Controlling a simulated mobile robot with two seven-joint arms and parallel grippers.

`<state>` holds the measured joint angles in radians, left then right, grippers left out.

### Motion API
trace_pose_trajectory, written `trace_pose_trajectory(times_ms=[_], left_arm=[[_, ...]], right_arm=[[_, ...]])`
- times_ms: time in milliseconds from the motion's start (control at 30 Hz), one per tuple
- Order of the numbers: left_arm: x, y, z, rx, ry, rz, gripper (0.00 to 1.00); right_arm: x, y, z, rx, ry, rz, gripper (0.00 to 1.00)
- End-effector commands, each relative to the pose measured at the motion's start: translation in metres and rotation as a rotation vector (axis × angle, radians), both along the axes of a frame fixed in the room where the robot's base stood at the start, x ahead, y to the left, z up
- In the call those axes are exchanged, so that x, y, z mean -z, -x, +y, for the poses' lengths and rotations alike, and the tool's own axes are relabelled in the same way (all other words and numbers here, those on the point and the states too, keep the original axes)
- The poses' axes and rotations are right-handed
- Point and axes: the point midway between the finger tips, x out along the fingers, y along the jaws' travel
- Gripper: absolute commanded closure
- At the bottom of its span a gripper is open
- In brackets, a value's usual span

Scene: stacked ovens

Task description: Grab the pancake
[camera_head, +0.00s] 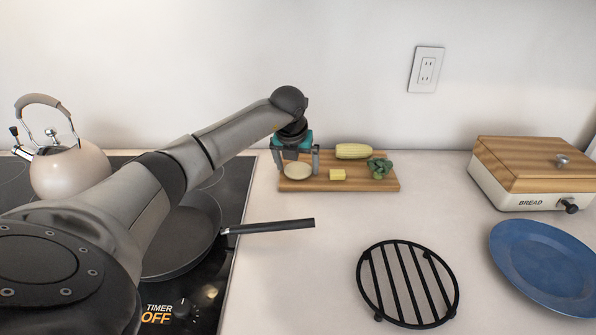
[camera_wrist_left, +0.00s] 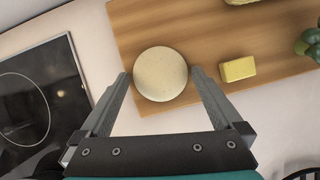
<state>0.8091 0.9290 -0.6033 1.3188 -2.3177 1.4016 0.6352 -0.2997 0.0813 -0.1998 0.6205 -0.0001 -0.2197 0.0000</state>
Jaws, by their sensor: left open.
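The pancake (camera_head: 297,171) is a pale, round, flat disc on the left part of a wooden cutting board (camera_head: 345,184). It also shows in the left wrist view (camera_wrist_left: 160,74), near the board's edge. My left gripper (camera_head: 296,172) points down over the pancake in the head view. In the left wrist view its open fingers (camera_wrist_left: 159,73) lie to either side of the pancake, with nothing held between them. I cannot tell how far the fingertips are above the board. My right gripper is in neither view.
A butter-like yellow block (camera_head: 337,174), a corn-like cob (camera_head: 353,151) and broccoli (camera_head: 379,168) share the board. A frying pan (camera_head: 180,245) and a kettle (camera_head: 70,168) stand on the stove. A black trivet (camera_head: 408,284), blue plate (camera_head: 545,268) and bread box (camera_head: 530,172) are at right.

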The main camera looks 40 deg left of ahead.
Motion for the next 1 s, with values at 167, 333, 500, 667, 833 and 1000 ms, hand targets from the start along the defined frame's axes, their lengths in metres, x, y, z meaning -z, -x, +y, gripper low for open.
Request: trace_pose_trajectory(times_ms=[167,333,500,667,833,1000], left_arm=[[-0.0004,0.0001,0.0001,0.0,0.0,0.0,0.15],[-0.0005,0.0002,0.0001,0.0,0.0,0.0,0.34],[-0.0006,0.0002,0.0001,0.0,0.0,0.0,0.53],[-0.0009,0.0001,0.0002,-0.001,0.0,-0.001,0.66],[-0.001,0.0,0.0002,-0.001,0.0,-0.001,0.67],[-0.0077,-0.0004,0.0003,-0.001,0.0,-0.002,0.67]], right_arm=[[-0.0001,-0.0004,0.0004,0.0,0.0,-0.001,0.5],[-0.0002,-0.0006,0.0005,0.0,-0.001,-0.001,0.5],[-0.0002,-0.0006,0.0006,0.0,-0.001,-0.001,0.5],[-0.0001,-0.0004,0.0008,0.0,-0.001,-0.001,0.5],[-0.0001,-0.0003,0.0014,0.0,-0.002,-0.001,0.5],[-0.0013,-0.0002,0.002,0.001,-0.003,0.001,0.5]])
